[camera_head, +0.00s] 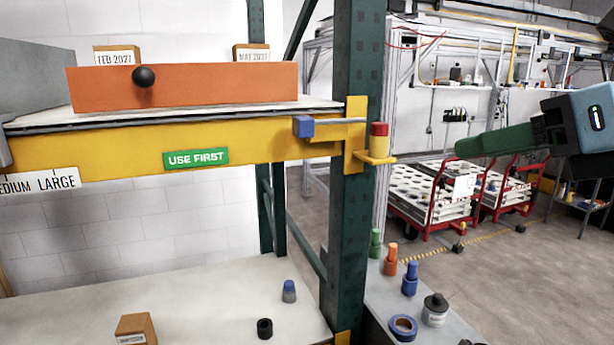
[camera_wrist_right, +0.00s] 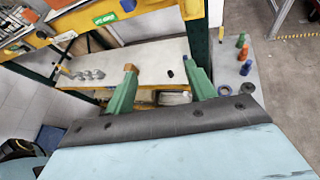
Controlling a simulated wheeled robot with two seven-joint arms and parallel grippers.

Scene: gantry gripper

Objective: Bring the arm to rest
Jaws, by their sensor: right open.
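My right gripper (camera_head: 457,149) comes in from the right edge of the head view, its green fingers pointing left. It is apart from the rack, out in the air to the right of the green post (camera_head: 354,150). In the right wrist view the gripper (camera_wrist_right: 161,78) has its two green fingers wide apart, with nothing between them. The lower shelf board shows beyond them. My left gripper is not seen.
An orange bin (camera_head: 190,86) sits on the upper shelf with its yellow beam (camera_head: 120,148). A red and yellow knob (camera_head: 379,145) juts from the post. Below are a cardboard box (camera_head: 136,329), a grey bench (camera_head: 375,300) with several coloured pegs, and red carts (camera_head: 425,215) behind.

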